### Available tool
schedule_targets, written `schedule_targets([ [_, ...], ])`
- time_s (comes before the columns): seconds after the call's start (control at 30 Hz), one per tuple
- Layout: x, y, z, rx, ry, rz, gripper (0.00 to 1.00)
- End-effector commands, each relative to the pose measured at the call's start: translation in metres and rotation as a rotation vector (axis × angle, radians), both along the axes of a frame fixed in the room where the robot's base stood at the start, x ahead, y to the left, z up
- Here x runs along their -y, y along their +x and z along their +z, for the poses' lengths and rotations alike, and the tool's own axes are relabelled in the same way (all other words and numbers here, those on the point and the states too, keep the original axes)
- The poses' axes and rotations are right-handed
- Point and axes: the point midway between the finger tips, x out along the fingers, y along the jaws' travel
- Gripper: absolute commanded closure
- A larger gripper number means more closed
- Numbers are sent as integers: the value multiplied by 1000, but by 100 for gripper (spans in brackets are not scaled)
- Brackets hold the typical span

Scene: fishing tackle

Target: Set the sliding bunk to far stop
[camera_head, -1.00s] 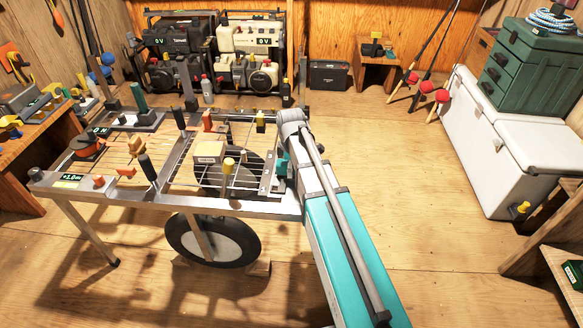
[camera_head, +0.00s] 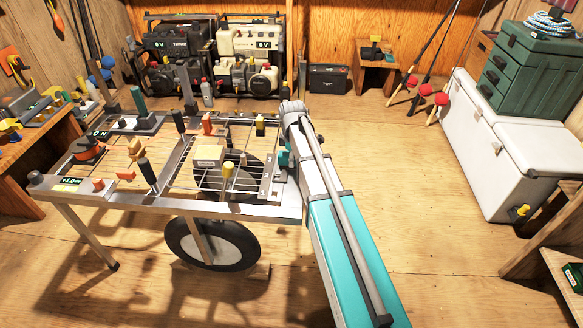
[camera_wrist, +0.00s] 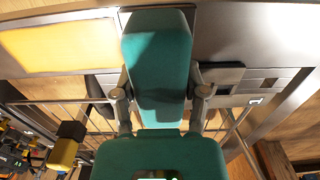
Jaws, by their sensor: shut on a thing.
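A teal padded block, which looks like the sliding bunk (camera_wrist: 157,45), stands between my fingers in the wrist view. My gripper (camera_wrist: 160,98) is shut on it, one grey finger on each side. A second teal part fills the bottom of that view; I cannot tell whether it is mine. In the head view, a small teal piece (camera_head: 283,158) shows beside my wrist at the right end of a metal rack frame (camera_head: 240,209). My arm hides most of the grip there. The bunk's stops cannot be told apart.
The frame carries a tan block (camera_head: 208,152), a yellow-topped post (camera_head: 229,171) and several upright levers near my wrist. A wheel (camera_head: 213,245) stands under it. A white cooler (camera_head: 500,140) stands at the right. The floor between is clear.

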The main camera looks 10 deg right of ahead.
Motion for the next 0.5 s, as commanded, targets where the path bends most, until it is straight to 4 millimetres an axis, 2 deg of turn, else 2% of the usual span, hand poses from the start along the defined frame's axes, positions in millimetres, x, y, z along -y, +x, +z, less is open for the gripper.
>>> schedule_targets([
  [0.03, 5, 21, 0, 1, 0, -2, 100],
  [0.2, 20, 67, 0, 2, -1, -1, 100],
  [0.4, 35, 111, 0, 2, -1, -1, 100],
  [0.5, 40, 125, 0, 2, -1, -1, 100],
])
